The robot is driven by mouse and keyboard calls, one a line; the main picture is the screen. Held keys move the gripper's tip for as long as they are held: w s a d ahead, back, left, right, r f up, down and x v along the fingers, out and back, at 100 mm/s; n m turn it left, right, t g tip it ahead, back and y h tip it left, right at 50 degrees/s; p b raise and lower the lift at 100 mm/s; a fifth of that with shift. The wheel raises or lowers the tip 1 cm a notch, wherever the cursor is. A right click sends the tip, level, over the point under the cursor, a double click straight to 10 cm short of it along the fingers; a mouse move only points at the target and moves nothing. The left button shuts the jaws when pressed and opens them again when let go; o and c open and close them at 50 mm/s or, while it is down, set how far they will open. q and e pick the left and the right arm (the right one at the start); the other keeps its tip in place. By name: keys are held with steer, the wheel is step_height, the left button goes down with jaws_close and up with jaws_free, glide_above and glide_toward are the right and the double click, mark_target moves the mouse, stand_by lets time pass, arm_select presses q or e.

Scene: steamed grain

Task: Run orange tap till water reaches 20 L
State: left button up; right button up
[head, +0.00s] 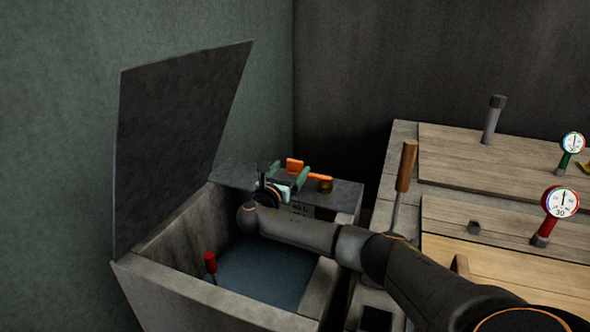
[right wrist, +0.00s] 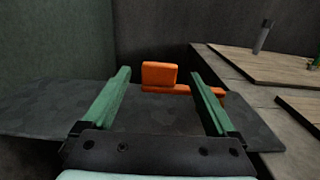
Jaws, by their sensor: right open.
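The orange tap (head: 322,178) stands on the dark ledge at the back of an open stone tank (head: 165,293). My right gripper (head: 289,172) is open, with its green fingers just in front of the tap. In the right wrist view the tap's orange handle (right wrist: 160,75) shows between and beyond the fingertips; I see no grip on it. Bluish water (head: 265,272) covers the tank floor. A marked plate (head: 300,209) on the back inner wall is partly hidden by my arm, and its figures are hard to read. My left gripper is out of view.
A dark lid (head: 180,150) stands open at the tank's left. A red-handled item (head: 210,263) stands inside the tank. At right are a wooden-handled lever (head: 405,165), plank covers (head: 500,165), and a red gauge (head: 560,203) and green gauge (head: 572,143).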

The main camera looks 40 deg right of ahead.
mark_target(294, 164)
steer(key=shift+b+x, duration=0.6)
steer(key=shift+x, duration=1.6)
jaws_close()
